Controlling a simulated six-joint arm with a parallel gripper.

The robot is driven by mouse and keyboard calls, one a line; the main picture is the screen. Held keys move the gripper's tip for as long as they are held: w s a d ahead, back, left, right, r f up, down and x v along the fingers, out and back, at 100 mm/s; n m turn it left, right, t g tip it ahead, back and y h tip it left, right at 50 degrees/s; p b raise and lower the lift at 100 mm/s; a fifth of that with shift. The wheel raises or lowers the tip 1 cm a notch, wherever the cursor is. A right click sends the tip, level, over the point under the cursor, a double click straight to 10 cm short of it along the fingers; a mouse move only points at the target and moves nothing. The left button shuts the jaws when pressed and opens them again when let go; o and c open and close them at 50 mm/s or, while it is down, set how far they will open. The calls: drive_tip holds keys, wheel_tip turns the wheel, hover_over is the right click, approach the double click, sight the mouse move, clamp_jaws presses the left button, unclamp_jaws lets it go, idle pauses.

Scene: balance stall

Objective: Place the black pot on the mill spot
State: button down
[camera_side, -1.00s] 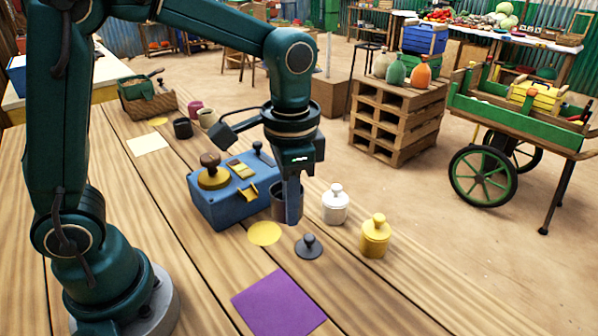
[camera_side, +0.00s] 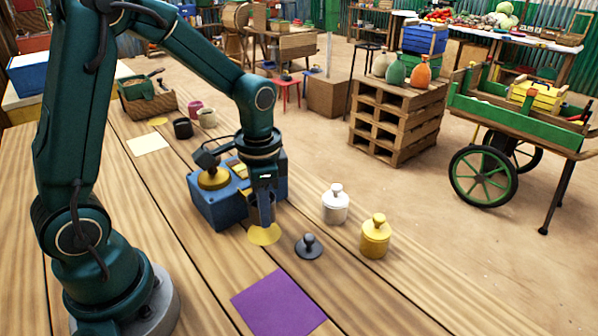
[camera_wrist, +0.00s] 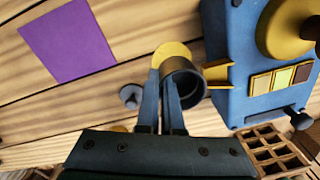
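The black pot (camera_wrist: 186,86), open-topped, is at my fingertips in the wrist view; in the side view my gripper hides it. My gripper (camera_side: 265,215) is nearly closed at the pot's side, and it shows in the wrist view (camera_wrist: 162,95) pinching the pot's near edge. The blue mill (camera_side: 215,207) with a yellow spout (camera_wrist: 217,75) is just beside the pot. A yellow round spot (camera_side: 265,235) lies on the table in front of the mill. In the wrist view the pot partly covers this spot (camera_wrist: 172,50). I cannot tell whether the pot touches the table.
A dark knobbed lid (camera_side: 309,246) lies right of the spot. A white lidded pot (camera_side: 335,205) and a yellow lidded pot (camera_side: 375,237) stand further right. A purple square (camera_side: 278,304) lies in front. Several cups and a basket (camera_side: 147,98) stand at the back left.

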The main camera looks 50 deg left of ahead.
drive_tip(key=shift+f, duration=1.85)
drive_tip(key=shift+f, duration=0.15)
drive_tip(key=c, duration=1.1)
unclamp_jaws()
wheel_tip(320, 180, up, 11)
drive_tip(key=shift+s+d+r+n+t, duration=0.7)
drive_tip(key=shift+s+t, duration=0.2)
drive_tip(key=shift+s, duration=0.65)
drive_tip(key=shift+s+d+r+n+t, duration=0.65)
drive_tip(key=shift+s+n+t, duration=0.25)
drive_tip(key=shift+s, duration=0.7)
drive_tip(key=shift+s+d+r+n+t, duration=0.7)
drive_tip(key=shift+s+t, duration=0.2)
drive_tip(key=shift+s, duration=0.65)
